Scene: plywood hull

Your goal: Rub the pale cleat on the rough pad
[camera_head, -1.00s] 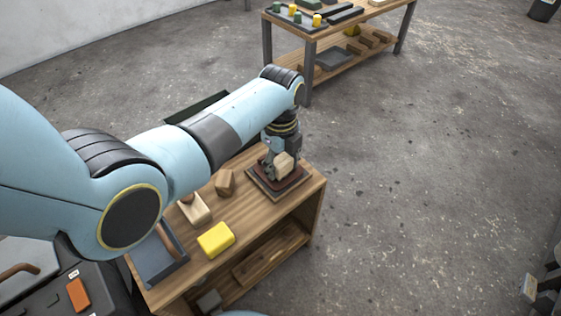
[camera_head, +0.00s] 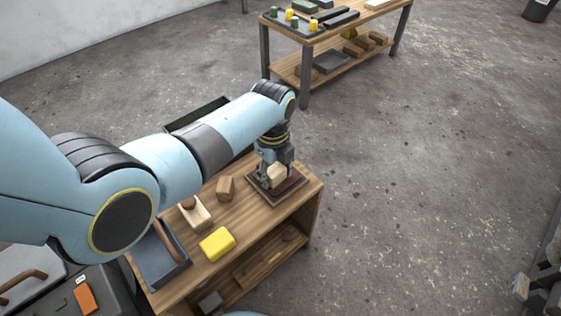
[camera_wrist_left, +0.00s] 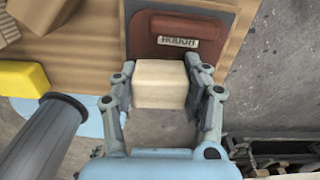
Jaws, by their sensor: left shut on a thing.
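The pale cleat (camera_head: 277,174) is a light wooden block at the right end of the bench. My left gripper (camera_head: 273,180) is shut on it. In the left wrist view the cleat (camera_wrist_left: 160,84) sits between the two fingers of the gripper (camera_wrist_left: 163,92). The rough pad (camera_head: 291,187) is a dark red-brown pad on a dark base, and the wrist view shows its label "ROUGH" (camera_wrist_left: 177,41). The cleat is over the pad; I cannot tell whether they touch. My right gripper is not in view.
On the bench (camera_head: 244,232) are a yellow block (camera_head: 217,243), a brown wooden block (camera_head: 225,188), a pale block with a brown top (camera_head: 196,213) and a grey tray (camera_head: 163,268). Another table (camera_head: 338,62) stands at the back.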

